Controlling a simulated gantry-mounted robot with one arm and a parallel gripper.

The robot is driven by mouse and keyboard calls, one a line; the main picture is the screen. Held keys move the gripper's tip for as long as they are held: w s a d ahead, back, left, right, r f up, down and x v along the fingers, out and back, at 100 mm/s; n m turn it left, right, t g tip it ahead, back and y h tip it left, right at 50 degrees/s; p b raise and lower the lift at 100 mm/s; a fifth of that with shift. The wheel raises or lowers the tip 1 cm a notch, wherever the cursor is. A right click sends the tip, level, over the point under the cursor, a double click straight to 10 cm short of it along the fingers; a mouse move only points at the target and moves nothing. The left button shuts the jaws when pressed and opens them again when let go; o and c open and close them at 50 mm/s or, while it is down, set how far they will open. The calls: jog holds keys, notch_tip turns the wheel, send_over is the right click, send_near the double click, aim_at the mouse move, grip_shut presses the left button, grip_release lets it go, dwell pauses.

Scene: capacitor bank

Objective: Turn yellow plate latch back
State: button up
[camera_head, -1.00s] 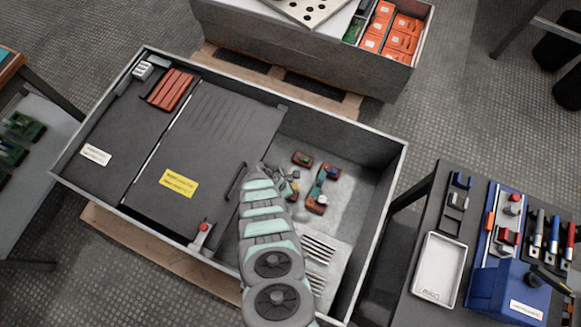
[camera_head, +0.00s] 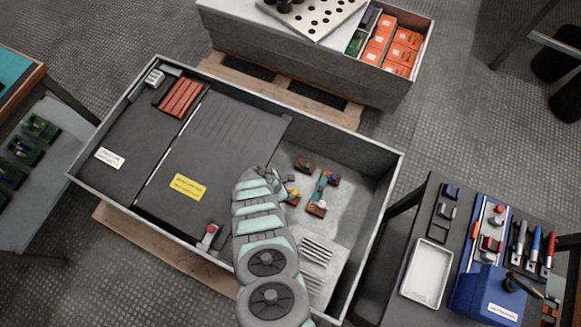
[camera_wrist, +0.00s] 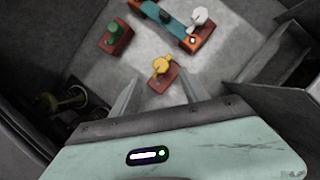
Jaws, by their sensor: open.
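The yellow latch (camera_wrist: 161,67) is a small yellow knob with a short bar on a red-brown block, on the bin's pale floor. In the head view the yellow latch (camera_head: 293,192) shows just beside my gripper (camera_head: 281,188). In the wrist view my gripper (camera_wrist: 158,92) is open, with one finger on each side below the latch. Nothing is between the fingers, and the latch appears just beyond the tips. How far above the floor the fingertips are, I cannot tell.
A green-knobbed block (camera_wrist: 115,37) and an orange-and-teal bar with a white knob (camera_wrist: 199,20) lie near the latch. A dark cover with a yellow label (camera_head: 187,186) fills the bin's left side. Grey bin walls (camera_head: 385,205) stand around. A slotted plate (camera_head: 317,250) lies nearby.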

jog(key=shift+p+v, duration=1.15)
jog(key=shift+v, duration=0.7)
jog(key=shift+f, duration=0.1)
